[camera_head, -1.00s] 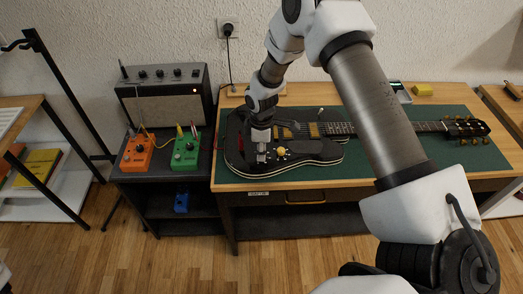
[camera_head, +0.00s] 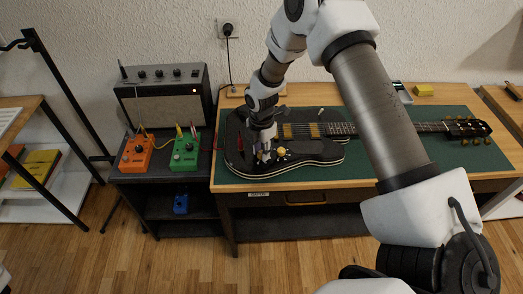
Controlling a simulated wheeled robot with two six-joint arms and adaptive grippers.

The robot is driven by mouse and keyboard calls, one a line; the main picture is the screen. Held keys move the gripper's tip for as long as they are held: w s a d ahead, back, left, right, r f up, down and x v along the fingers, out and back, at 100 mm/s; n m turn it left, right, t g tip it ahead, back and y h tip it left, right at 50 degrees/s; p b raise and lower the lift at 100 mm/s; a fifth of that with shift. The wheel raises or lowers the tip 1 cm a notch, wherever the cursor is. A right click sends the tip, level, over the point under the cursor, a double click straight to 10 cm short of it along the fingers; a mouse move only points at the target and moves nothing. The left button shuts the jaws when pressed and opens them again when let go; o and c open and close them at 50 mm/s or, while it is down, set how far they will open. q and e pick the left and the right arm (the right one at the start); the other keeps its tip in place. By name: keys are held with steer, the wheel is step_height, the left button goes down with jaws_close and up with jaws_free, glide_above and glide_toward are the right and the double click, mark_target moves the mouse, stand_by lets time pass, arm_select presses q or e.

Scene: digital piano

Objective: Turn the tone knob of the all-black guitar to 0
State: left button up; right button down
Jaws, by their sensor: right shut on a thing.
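A black guitar (camera_head: 315,153) with gold-coloured pickups lies flat on a green mat (camera_head: 375,160), its neck pointing right. My right gripper (camera_head: 264,157) points down over the lower left of the guitar's body. It is shut on a small knob there, which the fingers mostly hide, so its setting and label cannot be read. A yellow-gold knob (camera_head: 282,152) shows just right of the fingers. My left gripper is not in view.
A grey amplifier (camera_head: 165,98) stands at left, with an orange pedal (camera_head: 136,153) and a green pedal (camera_head: 186,152) before it. A yellow block (camera_head: 423,90) is at the table's back. My right arm crosses above the guitar's neck.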

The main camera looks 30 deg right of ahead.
steer(key=shift+s+f+n, duration=0.15)
steer(key=shift+s+n, duration=0.05)
steer(key=shift+n, duration=0.1)
stand_by(0.4)
steer(key=c, duration=0.9)
jaws_free()
steer(key=shift+w, duration=0.1)
step_height(320, 180, up, 12)
steer(key=shift+w, duration=0.1)
